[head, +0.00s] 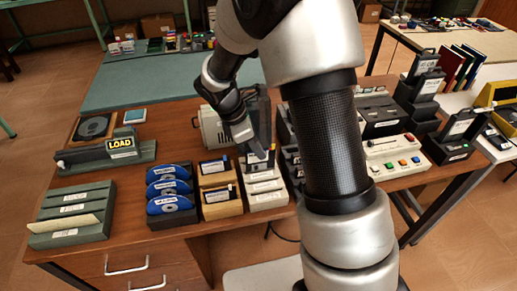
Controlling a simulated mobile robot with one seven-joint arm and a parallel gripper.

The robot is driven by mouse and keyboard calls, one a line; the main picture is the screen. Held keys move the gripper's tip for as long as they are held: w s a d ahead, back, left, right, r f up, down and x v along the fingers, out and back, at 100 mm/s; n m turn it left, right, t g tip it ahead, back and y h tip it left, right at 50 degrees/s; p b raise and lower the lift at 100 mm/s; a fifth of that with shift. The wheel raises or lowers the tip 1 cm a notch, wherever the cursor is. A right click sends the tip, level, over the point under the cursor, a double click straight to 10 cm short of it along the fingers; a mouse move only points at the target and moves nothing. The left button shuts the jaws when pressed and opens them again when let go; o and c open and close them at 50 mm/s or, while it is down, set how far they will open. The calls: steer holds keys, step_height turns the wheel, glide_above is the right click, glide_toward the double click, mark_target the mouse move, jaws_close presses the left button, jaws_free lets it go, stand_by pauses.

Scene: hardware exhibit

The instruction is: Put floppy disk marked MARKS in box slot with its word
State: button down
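My gripper (259,153) reaches down from above to the back of a light stepped box (266,200) near the table's middle. Dark floppy disks (257,161) with pale labels stand in the rear of this box, right at the fingertips. I cannot tell whether the fingers touch or hold one. A wooden stepped box (221,210) just to its left also holds dark disks with white labels. The words on these disks and slots are too small to read, so I cannot pick out the MARKS disk. My arm hides part of the area to the right.
Blue discs (167,188) stand in a dark rack farther left. A grey-green tiered rack (74,218) is at the front left, behind it a device with a LOAD sign (122,147). A button panel (396,152) and dark tiered holders (417,90) are on the right.

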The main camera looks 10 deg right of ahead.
steer(key=shift+f, duration=0.1)
steer(key=shift+f+b, duration=1.2)
steer(key=shift+f, duration=0.7)
steer(key=c, duration=1.9)
jaws_free()
steer(key=shift+c, duration=0.2)
steer(key=shift+r, duration=0.15)
step_height(320, 180, up, 8)
steer(key=p, duration=0.6)
steer(key=shift+p, duration=0.4)
